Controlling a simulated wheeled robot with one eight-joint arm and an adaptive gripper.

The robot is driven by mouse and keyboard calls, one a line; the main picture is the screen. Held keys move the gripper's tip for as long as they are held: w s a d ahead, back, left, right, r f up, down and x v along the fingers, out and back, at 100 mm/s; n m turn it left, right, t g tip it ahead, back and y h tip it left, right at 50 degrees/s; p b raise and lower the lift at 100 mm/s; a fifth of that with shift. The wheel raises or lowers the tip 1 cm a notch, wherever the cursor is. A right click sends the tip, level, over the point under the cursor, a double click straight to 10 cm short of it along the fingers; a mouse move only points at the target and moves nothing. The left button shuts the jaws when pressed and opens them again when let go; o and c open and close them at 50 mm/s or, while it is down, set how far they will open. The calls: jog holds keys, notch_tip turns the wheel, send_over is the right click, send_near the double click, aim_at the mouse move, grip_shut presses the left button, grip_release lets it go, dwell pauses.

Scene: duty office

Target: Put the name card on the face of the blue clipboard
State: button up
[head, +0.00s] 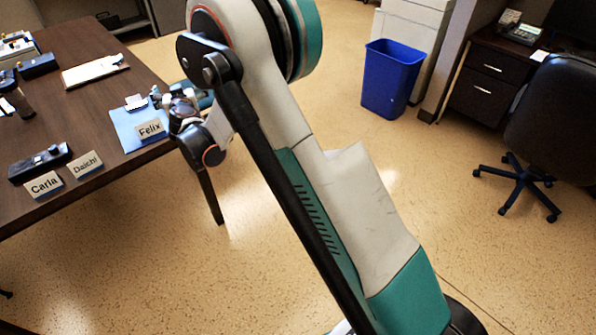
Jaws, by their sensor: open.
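The blue clipboard (124,120) lies on the dark wooden desk near its right edge. A name card reading "Felix" (151,131) sits over the clipboard's near right part. Two more name cards, "Carla" (44,186) and "Daichi" (86,164), stand on the desk to the near left, apart from the clipboard. My gripper (177,103) is at the clipboard's right side, by the desk edge and close to the Felix card. It is open, and I see nothing held in it. My wrist and arm hide part of the view there.
A black stapler-like object (40,163) lies behind the Carla card. A pale clipboard (92,72) and a dark box-like object (38,66) lie farther back on the desk (60,110). A blue bin (391,78) and an office chair (550,125) stand on the floor to the right.

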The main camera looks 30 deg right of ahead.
jog(key=s+d+r+g+h, duration=0.1)
jog(key=s+d+r, duration=0.35)
jog(key=s, duration=0.25)
jog(key=s+d+r+m+g, duration=0.1)
jog(key=s+d+r+g, duration=0.1)
jog(key=s+d+r, duration=0.3)
jog(key=s+d+r+g+h, duration=0.1)
jog(key=s+d+r, duration=0.25)
jog(key=s, duration=0.45)
jog(key=s+f+g+y, duration=0.1)
jog(key=s+f, duration=0.3)
jog(key=s, duration=1.2)
jog(key=s+d+f+n+g+y, duration=0.1)
jog(key=s+f+g, duration=0.3)
jog(key=s, duration=1.2)
jog(key=shift+d+n+y, duration=0.15)
jog(key=shift+n+y, duration=0.15)
jog(key=shift+y, duration=0.4)
